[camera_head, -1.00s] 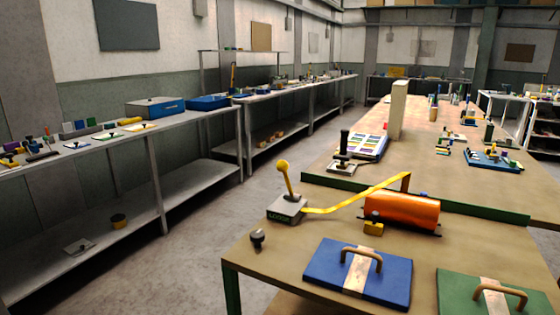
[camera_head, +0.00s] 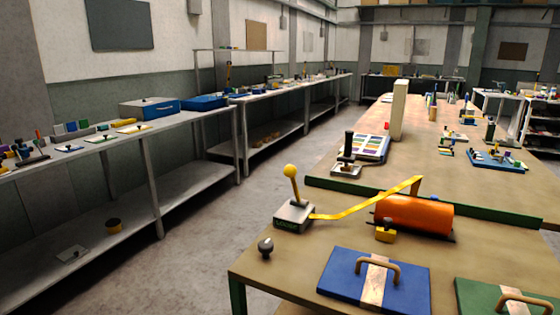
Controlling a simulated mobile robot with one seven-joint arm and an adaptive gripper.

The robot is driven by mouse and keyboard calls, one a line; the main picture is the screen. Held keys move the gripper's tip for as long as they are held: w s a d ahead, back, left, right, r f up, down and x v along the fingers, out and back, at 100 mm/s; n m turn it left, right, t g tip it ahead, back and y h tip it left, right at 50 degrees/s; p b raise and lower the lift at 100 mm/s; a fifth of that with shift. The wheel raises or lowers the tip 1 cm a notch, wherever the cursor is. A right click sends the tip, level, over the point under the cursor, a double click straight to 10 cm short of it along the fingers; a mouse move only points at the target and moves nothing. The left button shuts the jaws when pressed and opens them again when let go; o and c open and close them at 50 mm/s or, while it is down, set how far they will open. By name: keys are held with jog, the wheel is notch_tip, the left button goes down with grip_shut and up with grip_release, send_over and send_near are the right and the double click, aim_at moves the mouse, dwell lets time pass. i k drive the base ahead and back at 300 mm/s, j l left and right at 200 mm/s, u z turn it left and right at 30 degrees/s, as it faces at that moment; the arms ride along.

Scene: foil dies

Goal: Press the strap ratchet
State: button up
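The strap ratchet is a grey box (camera_head: 294,217) near the left edge of the wooden table. A lever with a yellow ball knob (camera_head: 290,171) stands up from it, leaning slightly left. A yellow strap (camera_head: 370,204) runs from the box to the right, up and over toward an orange roll (camera_head: 413,215). The roll lies in a dark cradle, with a small yellow block (camera_head: 386,232) in front of it. My gripper is not in view.
A dark round knob (camera_head: 266,247) stands in front of the ratchet. Blue (camera_head: 338,279) and green (camera_head: 482,297) handled plates lie at the front. A green rail (camera_head: 342,188) crosses behind. A grey aisle floor (camera_head: 217,230) is clear at left.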

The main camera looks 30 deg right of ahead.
aim_at(289, 170)
jog(key=i+j, duration=0.2)
jog(key=i, duration=0.2)
jog(key=i+j, duration=0.15)
jog(key=i, duration=0.3)
jog(key=i+j, duration=0.2)
jog(key=i, duration=0.2)
jog(key=i+j+z, duration=0.2)
jog(key=i, duration=0.3)
jog(key=i+j+z, duration=0.2)
jog(key=i+j, duration=0.3)
